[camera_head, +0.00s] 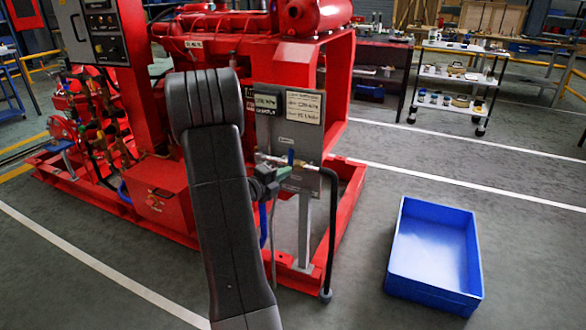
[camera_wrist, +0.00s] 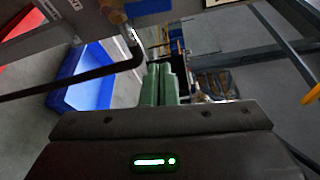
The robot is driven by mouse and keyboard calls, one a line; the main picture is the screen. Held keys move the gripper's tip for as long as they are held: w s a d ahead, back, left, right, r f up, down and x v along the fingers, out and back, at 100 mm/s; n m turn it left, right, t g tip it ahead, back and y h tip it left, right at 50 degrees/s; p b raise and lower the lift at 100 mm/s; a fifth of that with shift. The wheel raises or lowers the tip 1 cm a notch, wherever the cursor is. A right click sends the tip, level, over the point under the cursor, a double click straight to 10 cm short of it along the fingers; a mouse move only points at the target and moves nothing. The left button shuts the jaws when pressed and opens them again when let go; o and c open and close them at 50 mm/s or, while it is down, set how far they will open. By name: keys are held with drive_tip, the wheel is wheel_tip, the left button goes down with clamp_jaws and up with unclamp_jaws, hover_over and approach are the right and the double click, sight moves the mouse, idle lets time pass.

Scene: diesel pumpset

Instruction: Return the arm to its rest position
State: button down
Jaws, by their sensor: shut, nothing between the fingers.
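My gripper (camera_wrist: 160,72) shows in the wrist view as two green fingers side by side, shut with nothing between them. In the head view my arm reaches up and bends back down, and my gripper (camera_head: 282,173) sits partly behind it, close to the grey panel (camera_head: 290,135) of the red pumpset (camera_head: 337,85). A valve with a blue handle (camera_head: 291,157) is just above the fingers in that view. I cannot tell whether the fingers touch the pipework.
A black hose (camera_head: 331,235) hangs beside the panel and crosses the wrist view (camera_wrist: 75,80) near the fingers. A blue bin (camera_head: 400,265) stands on the floor at right. A white trolley (camera_head: 462,78) stands behind. Floor between bin and trolley is clear.

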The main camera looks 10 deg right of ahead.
drive_tip(key=shift+s+a, duration=0.3)
drive_tip(key=shift+a, duration=0.05)
